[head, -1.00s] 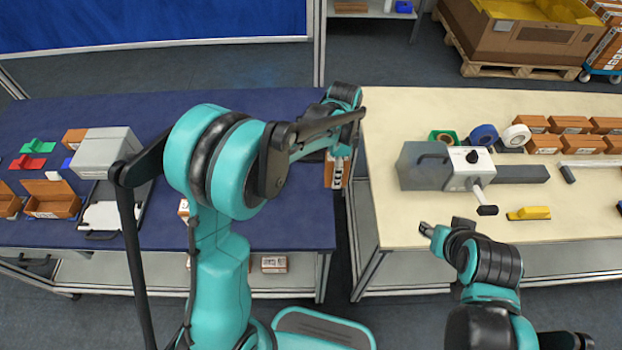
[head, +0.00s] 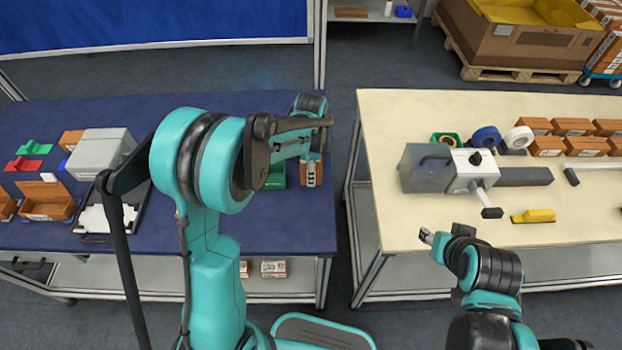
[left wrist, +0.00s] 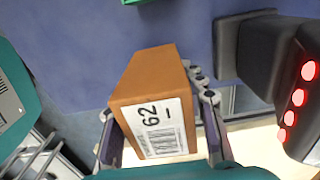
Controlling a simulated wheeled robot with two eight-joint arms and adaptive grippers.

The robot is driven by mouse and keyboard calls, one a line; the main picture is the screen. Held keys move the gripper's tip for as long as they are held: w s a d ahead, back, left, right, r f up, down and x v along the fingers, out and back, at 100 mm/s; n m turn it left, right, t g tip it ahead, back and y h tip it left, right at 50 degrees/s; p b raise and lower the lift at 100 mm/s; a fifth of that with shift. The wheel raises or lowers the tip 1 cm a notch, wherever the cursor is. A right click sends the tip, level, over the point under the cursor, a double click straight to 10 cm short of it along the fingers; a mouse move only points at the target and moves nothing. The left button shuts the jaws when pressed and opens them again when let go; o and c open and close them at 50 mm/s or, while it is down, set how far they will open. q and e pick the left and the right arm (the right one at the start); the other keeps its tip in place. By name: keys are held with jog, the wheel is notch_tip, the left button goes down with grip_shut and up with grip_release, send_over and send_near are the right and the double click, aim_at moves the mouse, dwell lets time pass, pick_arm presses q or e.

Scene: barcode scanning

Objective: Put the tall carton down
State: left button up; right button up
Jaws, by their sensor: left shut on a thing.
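The tall carton (left wrist: 160,105) is orange-brown with a white label reading 62 and a barcode. My left gripper (left wrist: 160,138) is shut on it, one finger on each side, in the left wrist view. In the head view the carton (head: 311,173) hangs from my left gripper (head: 310,163) near the right end of the blue table (head: 285,225). I cannot tell whether its underside touches the table. My right gripper (head: 427,236) is by the front edge of the cream table, away from the carton; its finger opening is too small to tell.
A green object (head: 275,176) lies just left of the carton, partly behind my arm. A dark device with red lights (left wrist: 290,90) stands close to the carton in the left wrist view. A gap separates the blue table from the cream table (head: 385,110).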

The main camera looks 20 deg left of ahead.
pick_arm(q)
notch_tip(320, 180, down, 3)
jog(key=shift+f+b, duration=0.15)
jog(key=shift+b, duration=0.3)
jog(key=shift+f, duration=0.2)
jog(key=o, duration=1.4)
jog(key=shift+c, duration=0.2)
jog(key=shift+r, duration=0.1)
jog(key=shift+r, duration=0.1)
